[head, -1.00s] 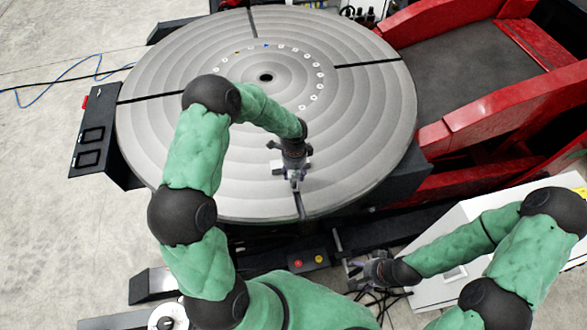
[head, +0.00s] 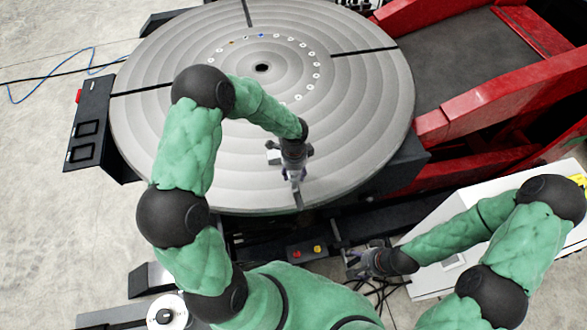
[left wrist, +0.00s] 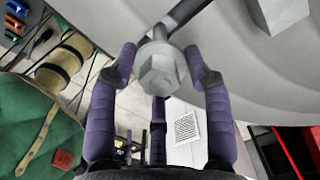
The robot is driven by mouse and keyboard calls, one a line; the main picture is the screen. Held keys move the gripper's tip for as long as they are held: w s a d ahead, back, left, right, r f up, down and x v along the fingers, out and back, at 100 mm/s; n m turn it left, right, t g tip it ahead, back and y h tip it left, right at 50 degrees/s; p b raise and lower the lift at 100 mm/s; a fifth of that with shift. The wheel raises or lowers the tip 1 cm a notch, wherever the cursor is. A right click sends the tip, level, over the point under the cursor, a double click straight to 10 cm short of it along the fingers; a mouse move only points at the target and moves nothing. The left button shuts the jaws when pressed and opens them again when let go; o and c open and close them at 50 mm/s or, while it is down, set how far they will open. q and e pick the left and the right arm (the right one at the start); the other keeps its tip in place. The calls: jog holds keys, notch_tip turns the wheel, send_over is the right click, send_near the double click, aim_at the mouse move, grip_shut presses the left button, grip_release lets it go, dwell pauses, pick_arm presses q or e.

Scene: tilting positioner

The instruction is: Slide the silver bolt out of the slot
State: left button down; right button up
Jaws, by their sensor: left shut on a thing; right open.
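The silver bolt, its hex head (left wrist: 158,70) toward the camera, is between the purple fingers of my left gripper in the left wrist view. The gripper (head: 294,178) is shut on it, over the near part of the round grey table (head: 355,120). The bolt is hidden or too small to make out in the head view. The dark slot (head: 299,200) runs out to the table's near rim, just below the gripper. How much of the bolt's shank is in the slot cannot be told. My right gripper (head: 362,262) is open and empty, low at the right, off the table.
A grey block (head: 273,156) stands on the table left of my left gripper; it also shows in the left wrist view (left wrist: 282,8). A red frame (head: 490,95) is at the right. A white cabinet (head: 425,285) stands near my right arm.

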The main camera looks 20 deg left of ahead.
pick_arm(q)
jog(key=shift+s+d, duration=0.3)
jog(key=shift+s, duration=0.05)
dwell(0.5)
jog(key=s+d+b, duration=0.2)
jog(key=s+d, duration=0.2)
jog(key=s, duration=0.2)
jog(key=shift+s+d+b, duration=0.15)
jog(key=shift+d+b, duration=0.2)
jog(key=shift+d, duration=0.05)
dwell(0.9)
jog(key=shift+s, duration=0.1)
dwell(0.5)
jog(key=s+d+b, duration=0.1)
jog(key=s+d, duration=0.1)
jog(key=shift+s+d, duration=0.1)
jog(key=shift+s, duration=0.25)
dwell(0.4)
jog(key=shift+r, duration=0.15)
